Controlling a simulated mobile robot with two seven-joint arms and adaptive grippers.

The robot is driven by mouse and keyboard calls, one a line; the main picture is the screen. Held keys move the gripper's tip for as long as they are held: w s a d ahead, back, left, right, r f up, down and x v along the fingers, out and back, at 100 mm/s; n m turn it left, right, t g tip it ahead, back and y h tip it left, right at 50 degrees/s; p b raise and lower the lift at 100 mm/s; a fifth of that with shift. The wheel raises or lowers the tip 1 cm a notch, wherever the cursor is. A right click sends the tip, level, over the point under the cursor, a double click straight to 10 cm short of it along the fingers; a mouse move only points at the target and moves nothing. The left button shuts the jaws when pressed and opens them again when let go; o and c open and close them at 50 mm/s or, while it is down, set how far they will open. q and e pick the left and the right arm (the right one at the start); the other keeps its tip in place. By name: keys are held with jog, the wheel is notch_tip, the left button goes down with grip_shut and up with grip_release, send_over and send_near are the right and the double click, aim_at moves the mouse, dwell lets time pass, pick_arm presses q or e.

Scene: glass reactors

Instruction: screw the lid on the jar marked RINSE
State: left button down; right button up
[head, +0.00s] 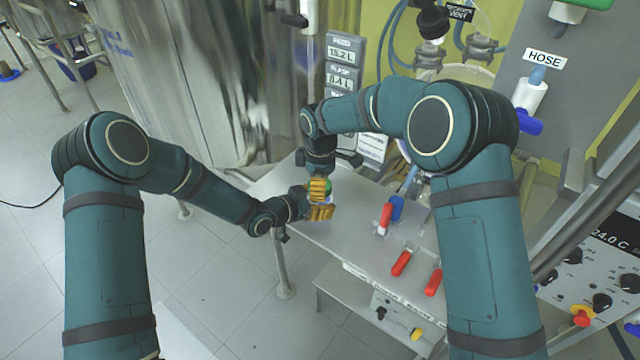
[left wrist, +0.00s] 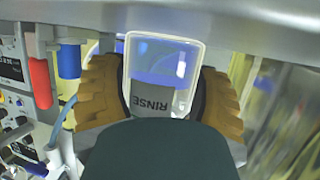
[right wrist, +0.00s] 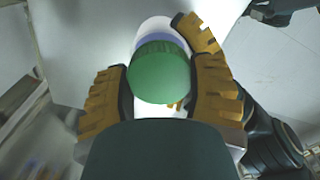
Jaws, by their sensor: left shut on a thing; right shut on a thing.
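The clear jar with bluish contents (left wrist: 165,62) stands between the fingers of my left gripper (left wrist: 160,90), which is shut on it. Its grey label (left wrist: 152,103) reads RINSE, upside down in the left wrist view. The round green lid (right wrist: 160,72) is between the fingers of my right gripper (right wrist: 162,98), which is shut on it. In the right wrist view the lid overlaps the jar's pale body (right wrist: 152,28). In the head view the right gripper (head: 320,188) is right above the left one. I cannot tell whether the lid sits on the rim.
The grippers meet over the left part of a grey metal table (head: 350,240). Red-handled items (head: 402,263) and a blue-and-red fitting (head: 397,208) lie to their right. A large steel vessel (head: 225,80) stands behind. The floor to the left is open.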

jog(key=o, duration=1.3)
jog(key=shift+c, duration=0.2)
jog(key=shift+r, duration=0.1)
jog(key=shift+r, duration=2.2)
jog(key=shift+r+n, duration=0.75)
jog(key=shift+n, duration=0.05)
jog(key=shift+r+n, duration=0.8)
jog(key=shift+r, duration=0.2)
